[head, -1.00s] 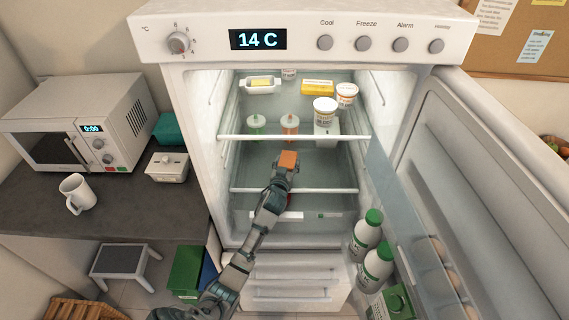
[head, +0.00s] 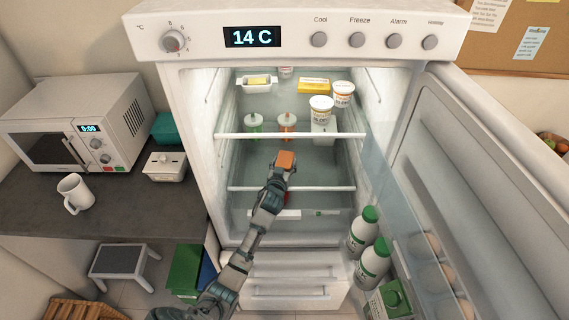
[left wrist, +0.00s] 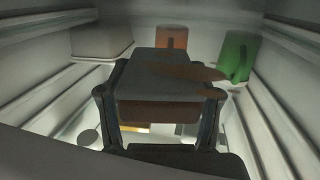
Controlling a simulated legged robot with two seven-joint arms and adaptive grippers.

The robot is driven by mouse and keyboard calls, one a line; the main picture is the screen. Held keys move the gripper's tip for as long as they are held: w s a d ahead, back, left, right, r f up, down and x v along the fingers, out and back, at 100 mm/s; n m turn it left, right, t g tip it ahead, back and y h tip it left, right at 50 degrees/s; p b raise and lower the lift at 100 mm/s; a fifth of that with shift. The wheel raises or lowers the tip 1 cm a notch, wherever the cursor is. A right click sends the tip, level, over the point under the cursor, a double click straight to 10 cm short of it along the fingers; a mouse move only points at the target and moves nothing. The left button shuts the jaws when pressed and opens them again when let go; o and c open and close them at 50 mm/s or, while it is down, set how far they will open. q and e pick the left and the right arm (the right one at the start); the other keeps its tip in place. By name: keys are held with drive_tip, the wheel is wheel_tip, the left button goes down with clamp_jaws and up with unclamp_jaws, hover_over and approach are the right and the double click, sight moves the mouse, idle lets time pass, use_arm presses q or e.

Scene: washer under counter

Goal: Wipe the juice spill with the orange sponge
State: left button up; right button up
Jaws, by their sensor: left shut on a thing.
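My left gripper (head: 281,174) is shut on the orange sponge (head: 286,160) inside the open fridge, between two shelf front edges. In the left wrist view the sponge (left wrist: 155,108) is a dark block held between both fingers of the gripper (left wrist: 158,110). A brownish-orange patch (left wrist: 203,73), which looks like the juice spill, shows across the sponge's far right part. I cannot tell whether the sponge touches it. The spill is not clear in the head view. My right gripper is not in view.
Cups with green (head: 253,124) and orange (head: 286,125) contents stand on the shelf above the sponge. White tubs (head: 320,108) are to their right. Shelf front edges (head: 290,135) cross above and below my gripper. The open door (head: 470,190) holds bottles (head: 372,262) at right.

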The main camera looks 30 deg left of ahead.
use_arm(q)
drive_tip(key=shift+a+f, duration=0.2)
drive_tip(key=shift+a, duration=0.3)
drive_tip(key=shift+a+f, duration=0.15)
drive_tip(key=shift+a, duration=0.3)
drive_tip(key=shift+d+r, duration=0.15)
drive_tip(key=shift+d, duration=0.6)
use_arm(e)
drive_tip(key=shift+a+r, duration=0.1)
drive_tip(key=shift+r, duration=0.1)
use_arm(q)
drive_tip(key=shift+a+f, duration=0.2)
drive_tip(key=shift+a, duration=0.4)
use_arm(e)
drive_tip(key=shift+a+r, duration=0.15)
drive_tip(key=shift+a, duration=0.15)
use_arm(q)
drive_tip(key=shift+s+d, duration=0.1)
drive_tip(key=shift+s+r+p, duration=0.1)
drive_tip(key=shift+r+p, duration=0.05)
drive_tip(key=shift+p, duration=0.25)
drive_tip(key=shift+s+a+p, duration=0.2)
drive_tip(key=shift+a+p, duration=0.1)
drive_tip(key=shift+s+a, duration=0.1)
drive_tip(key=shift+a, duration=0.05)
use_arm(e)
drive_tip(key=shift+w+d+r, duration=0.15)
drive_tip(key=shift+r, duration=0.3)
